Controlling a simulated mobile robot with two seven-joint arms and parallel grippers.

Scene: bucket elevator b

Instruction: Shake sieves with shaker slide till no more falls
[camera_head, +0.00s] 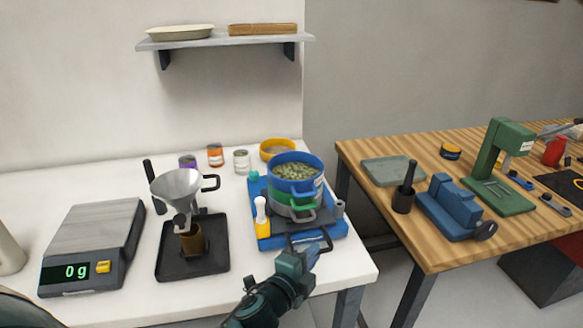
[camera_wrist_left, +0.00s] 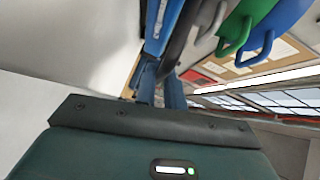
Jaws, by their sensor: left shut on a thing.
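A stack of sieves stands on the blue shaker base (camera_head: 265,231). The top blue sieve (camera_head: 297,173) holds greenish granules; below it are a green sieve (camera_head: 287,200) and a grey pan (camera_head: 293,213). In the left wrist view the blue sieve (camera_wrist_left: 287,25) and green sieve (camera_wrist_left: 245,20) show tilted at top right. The shaker slide's dark handle (camera_head: 310,237) sticks out at the front of the base. My left gripper (camera_head: 305,254) is shut on this handle, in front of and below the sieves. My right gripper is not in view.
A steel funnel (camera_head: 179,187) on a stand over a black tray (camera_head: 178,264) is left of the shaker. A scale (camera_head: 95,240) reads 0 g. A yellow bowl (camera_head: 277,148) and small jars stand behind. A wooden bench (camera_head: 430,247) with tools is to the right, across a gap.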

